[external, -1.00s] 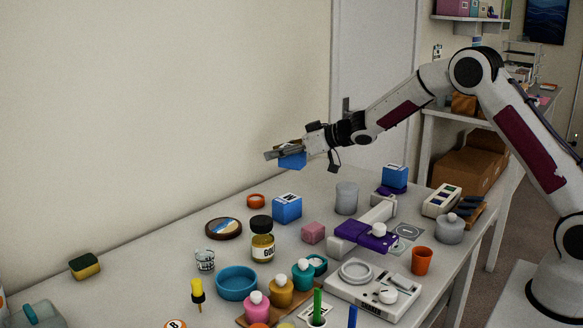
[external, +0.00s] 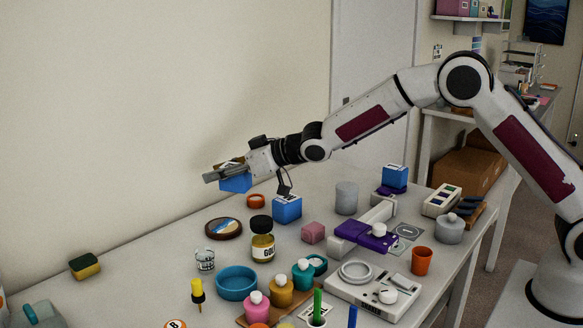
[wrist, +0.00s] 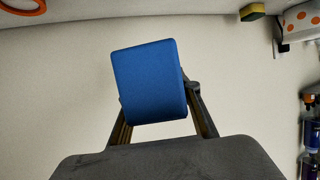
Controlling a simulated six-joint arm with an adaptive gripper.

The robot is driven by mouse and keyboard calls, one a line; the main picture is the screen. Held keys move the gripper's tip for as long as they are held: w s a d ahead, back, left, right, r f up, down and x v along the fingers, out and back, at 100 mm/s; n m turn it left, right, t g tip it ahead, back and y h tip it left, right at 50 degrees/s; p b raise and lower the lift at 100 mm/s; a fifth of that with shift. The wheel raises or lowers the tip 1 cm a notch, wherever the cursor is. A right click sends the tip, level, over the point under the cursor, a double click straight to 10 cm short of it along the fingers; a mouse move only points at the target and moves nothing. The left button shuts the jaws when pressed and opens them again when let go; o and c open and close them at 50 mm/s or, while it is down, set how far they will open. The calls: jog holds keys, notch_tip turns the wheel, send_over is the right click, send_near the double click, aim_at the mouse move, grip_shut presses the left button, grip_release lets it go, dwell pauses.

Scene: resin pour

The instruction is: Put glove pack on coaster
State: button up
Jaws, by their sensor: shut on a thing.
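My gripper (external: 215,175) is shut on a blue block-like pack (external: 236,184), which I take to be the glove pack. It hangs under the fingers, in the air above the back of the table. In the wrist view the glove pack (wrist: 148,80) shows a plain blue face, slightly tilted, between the two fingers (wrist: 160,112); its far sides are hidden. The coaster (external: 223,228) is a round, dark-rimmed disc with a blue and white top, lying flat on the table below the gripper. The pack is clear of it.
A teal dish (external: 236,283) is nearer the front. The table left of the coaster is mostly clear, up to a sponge (external: 85,266).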

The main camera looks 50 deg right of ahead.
jog(key=shift+d+f, duration=0.2)
dwell(0.4)
send_over(224, 222)
jog(key=shift+s+f, duration=0.1)
jog(key=shift+f, duration=3)
jog(key=shift+f, duration=1.9)
jog(key=shift+f, duration=0.15)
jog(key=o, duration=1)
